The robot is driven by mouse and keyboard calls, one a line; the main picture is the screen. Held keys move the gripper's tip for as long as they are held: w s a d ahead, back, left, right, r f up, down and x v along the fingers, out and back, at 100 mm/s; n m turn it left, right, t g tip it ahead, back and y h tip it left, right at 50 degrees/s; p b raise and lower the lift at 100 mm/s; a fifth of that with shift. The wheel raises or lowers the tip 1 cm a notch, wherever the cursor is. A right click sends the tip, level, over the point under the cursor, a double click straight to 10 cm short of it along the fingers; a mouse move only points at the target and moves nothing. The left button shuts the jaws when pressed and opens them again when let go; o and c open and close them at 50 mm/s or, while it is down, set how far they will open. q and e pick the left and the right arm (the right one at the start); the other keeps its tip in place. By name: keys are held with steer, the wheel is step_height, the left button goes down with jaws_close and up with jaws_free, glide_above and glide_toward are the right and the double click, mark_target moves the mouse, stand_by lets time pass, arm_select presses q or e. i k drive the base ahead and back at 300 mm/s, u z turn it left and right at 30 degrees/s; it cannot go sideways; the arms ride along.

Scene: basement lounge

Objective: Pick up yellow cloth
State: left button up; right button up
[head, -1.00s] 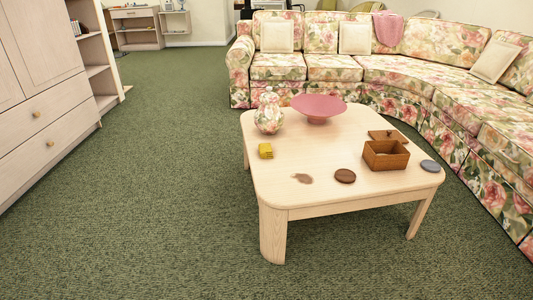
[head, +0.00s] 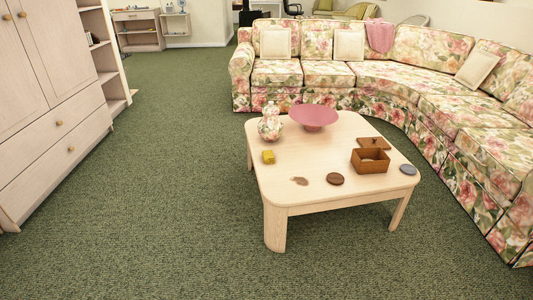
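A small folded yellow cloth (head: 268,157) lies near the left edge of the light wooden coffee table (head: 290,190). It sits in front of a floral lidded jar (head: 270,124). A brown stain-like patch (head: 299,181) is on the tabletop, to the right of and nearer than the cloth. Neither of my grippers shows in the head view.
The table also holds a pink bowl (head: 313,117), an open wooden box (head: 370,161), a dark round coaster (head: 335,179) and a grey-blue one (head: 408,169). A floral sofa (head: 440,85) curves behind and right. A wooden cabinet (head: 55,110) stands left. Green carpet (head: 170,190) is clear between.

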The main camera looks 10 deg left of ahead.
mark_target(268, 158)
steer(key=u, duration=1.35)
steer(key=i, duration=3.1)
steer(key=z, duration=3.25)
steer(key=i, duration=0.45)
